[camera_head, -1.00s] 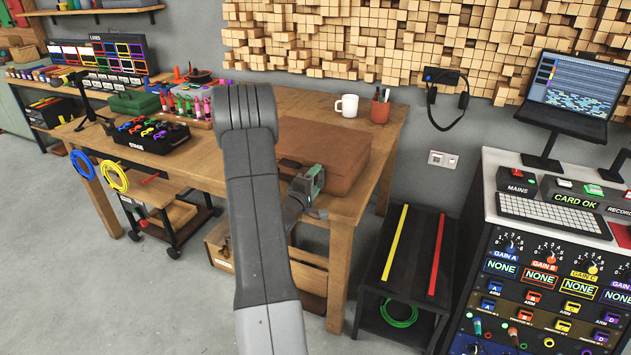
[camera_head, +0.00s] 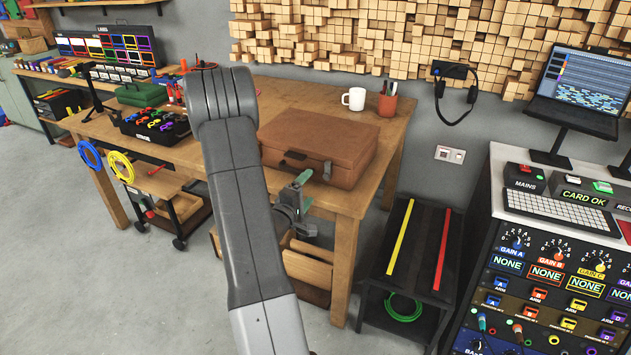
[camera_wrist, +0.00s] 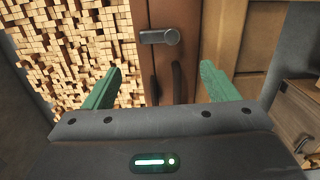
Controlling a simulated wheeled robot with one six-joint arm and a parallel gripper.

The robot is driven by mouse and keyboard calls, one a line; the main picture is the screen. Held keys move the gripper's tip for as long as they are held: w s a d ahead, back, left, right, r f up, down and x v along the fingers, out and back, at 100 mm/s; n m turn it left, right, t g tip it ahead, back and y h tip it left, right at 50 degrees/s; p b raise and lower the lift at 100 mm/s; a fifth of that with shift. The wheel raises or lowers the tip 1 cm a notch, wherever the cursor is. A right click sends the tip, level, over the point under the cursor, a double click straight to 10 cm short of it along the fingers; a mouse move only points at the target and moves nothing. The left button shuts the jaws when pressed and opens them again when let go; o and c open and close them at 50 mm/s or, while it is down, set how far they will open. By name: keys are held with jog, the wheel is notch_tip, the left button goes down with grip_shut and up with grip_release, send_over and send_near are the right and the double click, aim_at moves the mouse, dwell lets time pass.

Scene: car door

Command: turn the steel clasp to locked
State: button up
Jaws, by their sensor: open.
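The brown case (camera_head: 330,143) lies closed on the wooden workbench, its front side facing me. The small steel clasp (camera_head: 327,171) shows on the right part of that front, beside a dark handle (camera_head: 296,157). In the wrist view the clasp (camera_wrist: 160,37) is a grey lever with a rounded right end, lying sideways across the brown case front (camera_wrist: 145,65). My gripper (camera_head: 304,190) is in front of the case, just below and left of the clasp in the head view. In the wrist view my gripper (camera_wrist: 160,88) has green fingers wide apart, with nothing held between them.
The workbench (camera_head: 358,185) edge runs close by my gripper, with a wooden crate (camera_head: 308,262) under it. A white mug (camera_head: 354,98) and a pen cup (camera_head: 387,104) stand behind the case. A black stand (camera_head: 412,245) is to the right.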

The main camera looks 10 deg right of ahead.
aim_at(328, 170)
jog(key=v, duration=0.4)
jog(key=shift+s, duration=0.15)
jog(key=x, duration=1.4)
jog(key=shift+p, duration=0.3)
jog(key=shift+a, duration=0.1)
